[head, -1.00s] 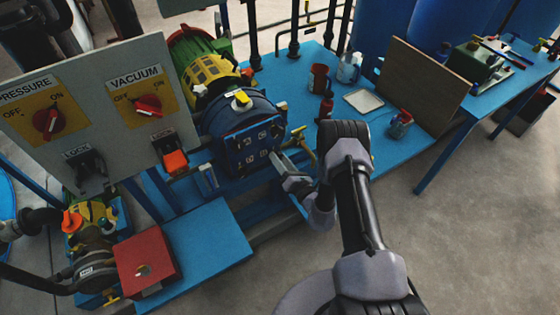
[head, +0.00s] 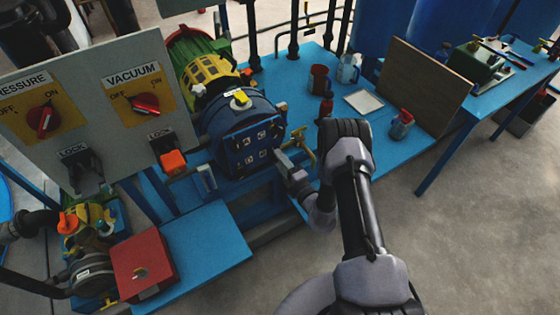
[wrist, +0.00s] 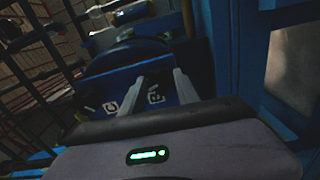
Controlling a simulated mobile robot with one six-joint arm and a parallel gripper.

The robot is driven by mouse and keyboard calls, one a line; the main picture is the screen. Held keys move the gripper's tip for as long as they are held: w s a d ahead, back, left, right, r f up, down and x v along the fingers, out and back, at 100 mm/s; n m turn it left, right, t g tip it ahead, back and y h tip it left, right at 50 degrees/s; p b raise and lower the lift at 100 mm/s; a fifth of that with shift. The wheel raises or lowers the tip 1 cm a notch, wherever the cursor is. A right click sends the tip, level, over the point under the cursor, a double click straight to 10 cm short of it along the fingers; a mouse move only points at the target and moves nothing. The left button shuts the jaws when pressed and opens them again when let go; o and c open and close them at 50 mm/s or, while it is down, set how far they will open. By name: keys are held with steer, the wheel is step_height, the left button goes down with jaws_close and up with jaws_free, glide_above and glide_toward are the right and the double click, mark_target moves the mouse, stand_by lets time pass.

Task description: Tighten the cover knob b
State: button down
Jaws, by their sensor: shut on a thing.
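The blue autoclave (head: 240,112) stands on the blue bench with its square dark-blue cover (head: 254,146) facing me. The cover carries small lettered labels and dark knobs. My gripper (head: 280,157) is at the cover's right side. In the wrist view its two pale fingers (wrist: 160,78) reach to the cover (wrist: 118,92), one on each side of the B label (wrist: 155,95); the C label (wrist: 112,107) is to their left. My gripper is shut on cover knob b, which is largely hidden between the fingers.
A grey panel (head: 95,95) with PRESSURE and VACUUM switches stands at left. A red box (head: 145,265) sits below it. Mugs, a white tray (head: 363,100) and a brown board (head: 425,85) are on the bench at right. A yellow handle (head: 302,145) is beside my gripper.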

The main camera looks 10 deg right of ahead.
steer(key=shift+f+m, duration=0.1)
steer(key=shift+m, duration=1.5)
steer(key=c, duration=0.9)
jaws_free()
steer(key=p+v, duration=0.5)
steer(key=v, duration=1.2)
steer(key=shift+s, duration=0.25)
